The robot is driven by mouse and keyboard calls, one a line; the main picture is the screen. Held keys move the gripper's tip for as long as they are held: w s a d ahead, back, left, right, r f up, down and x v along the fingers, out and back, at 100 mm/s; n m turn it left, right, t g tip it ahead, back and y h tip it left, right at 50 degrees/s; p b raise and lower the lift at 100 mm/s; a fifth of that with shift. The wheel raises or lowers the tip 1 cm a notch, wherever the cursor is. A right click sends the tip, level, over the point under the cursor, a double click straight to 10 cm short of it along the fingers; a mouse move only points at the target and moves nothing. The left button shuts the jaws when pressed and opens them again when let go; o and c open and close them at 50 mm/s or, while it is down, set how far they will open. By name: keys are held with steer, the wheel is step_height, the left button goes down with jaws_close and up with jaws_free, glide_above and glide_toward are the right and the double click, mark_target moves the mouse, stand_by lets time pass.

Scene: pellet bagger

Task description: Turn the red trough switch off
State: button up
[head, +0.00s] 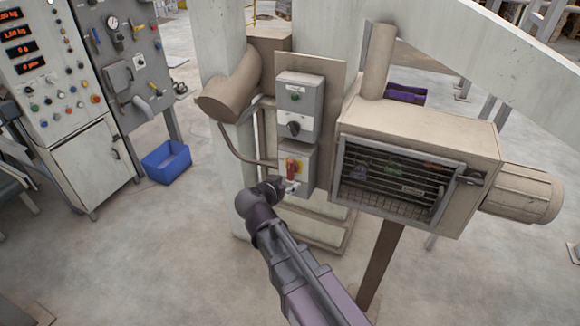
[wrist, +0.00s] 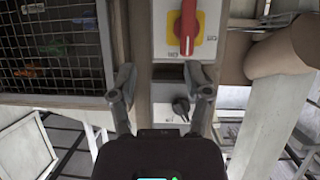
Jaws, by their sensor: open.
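The red trough switch (head: 291,169) is a rotary handle on a yellow plate, on the lower grey box of the post-mounted panel. In the wrist view the red handle (wrist: 187,28) stands upright in the picture, at the top, beyond my fingertips. My gripper (head: 288,188) is just below the handle in the head view, close in front of the box. In the wrist view my gripper (wrist: 160,80) is open and empty, its fingers apart. The handle is not between the fingers. Whether a finger touches the box I cannot tell.
A grey box with a black rotary knob (head: 293,128) sits above the red switch. A beige housing with a wire-grille window (head: 398,180) stands close to the right. A bent conduit (head: 240,150) runs at the left. A blue bin (head: 166,161) lies on the floor.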

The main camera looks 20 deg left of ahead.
mark_target(289, 170)
steer(key=shift+t+y, duration=0.4)
steer(key=shift+t, duration=0.1)
steer(key=a, duration=0.1)
steer(key=s+a+r, duration=0.1)
steer(key=a, duration=0.1)
steer(key=shift+s+a+r, duration=0.2)
steer(key=shift+s+a, duration=0.05)
steer(key=shift+a, duration=0.05)
steer(key=shift+w, duration=0.15)
steer(key=b+x, duration=0.5)
steer(key=x, duration=0.8)
steer(key=shift+w+d+f, duration=0.1)
steer(key=shift+w+f, duration=0.15)
steer(key=c, duration=0.8)
